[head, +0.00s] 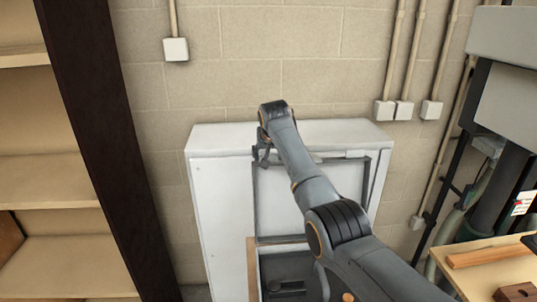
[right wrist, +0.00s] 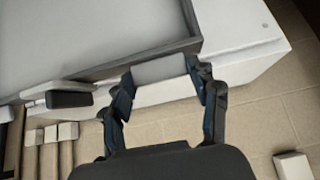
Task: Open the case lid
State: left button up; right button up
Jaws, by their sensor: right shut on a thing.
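My right gripper (head: 263,157) is at the panel's upper left corner. In the right wrist view my gripper (right wrist: 162,75) is shut on a pale grey tab (right wrist: 160,69) at the frame's edge. A second tab with a black end (right wrist: 70,99) sits farther along that edge. My arm hides part of the panel. My left gripper is not in view.
A dark post and wooden shelves (head: 45,180) stand at the left. Pipes with white boxes (head: 384,110) run down the wall. At the right are grey machinery (head: 500,100) and a wooden bench (head: 475,282) with wood pieces. The cabinet top (head: 215,136) is bare.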

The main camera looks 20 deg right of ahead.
jog(key=o, duration=1.6)
jog(key=shift+r, duration=0.35)
jog(key=shift+o, duration=0.5)
jog(key=shift+s, duration=0.2)
jog(key=shift+f, duration=0.1)
jog(key=shift+r, duration=0.2)
jog(key=v, duration=1.1)
jog(key=shift+s+r, duration=0.3)
jog(key=shift+f, duration=0.15)
